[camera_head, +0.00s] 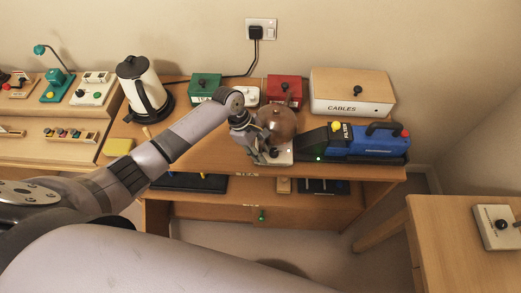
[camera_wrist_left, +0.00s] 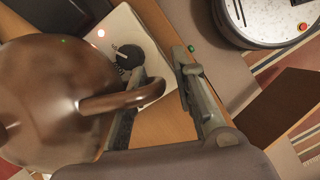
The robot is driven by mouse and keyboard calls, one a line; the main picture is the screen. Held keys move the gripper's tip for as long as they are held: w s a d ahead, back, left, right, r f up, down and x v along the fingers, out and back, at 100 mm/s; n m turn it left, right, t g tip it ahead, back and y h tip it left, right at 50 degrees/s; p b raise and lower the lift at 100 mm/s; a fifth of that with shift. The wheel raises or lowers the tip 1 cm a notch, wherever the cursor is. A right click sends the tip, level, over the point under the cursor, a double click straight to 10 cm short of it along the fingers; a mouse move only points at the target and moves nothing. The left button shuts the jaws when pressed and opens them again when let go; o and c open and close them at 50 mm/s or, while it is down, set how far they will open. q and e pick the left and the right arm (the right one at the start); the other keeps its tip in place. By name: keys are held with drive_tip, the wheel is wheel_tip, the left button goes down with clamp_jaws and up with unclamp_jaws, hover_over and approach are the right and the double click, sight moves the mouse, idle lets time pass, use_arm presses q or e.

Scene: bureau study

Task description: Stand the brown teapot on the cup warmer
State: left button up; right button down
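The brown teapot (camera_head: 277,121) is upright above the back of a small white device with a black knob, which looks like the cup warmer (camera_head: 284,157). Its base is hidden, so full contact is not clear. In the left wrist view the teapot (camera_wrist_left: 50,95) fills the left side, and the warmer (camera_wrist_left: 128,28) shows a knob and a lit red light. My left gripper (camera_head: 262,150) is at the teapot's left front. Its fingers (camera_wrist_left: 165,100) are apart, with the handle's tip reaching between them, not clamped. My right gripper is not in view.
A blue filter machine (camera_head: 365,140) stands close at the right. Behind are a green box (camera_head: 205,87), a red box (camera_head: 284,90) and the cables box (camera_head: 350,92). A kettle (camera_head: 143,88) stands at the left. The desk's front edge is close to the warmer.

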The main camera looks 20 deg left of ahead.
use_arm(q)
drive_tip(key=shift+r, duration=0.1)
drive_tip(key=b+v, duration=0.1)
drive_tip(key=v, duration=1.1)
drive_tip(key=shift+r, duration=0.15)
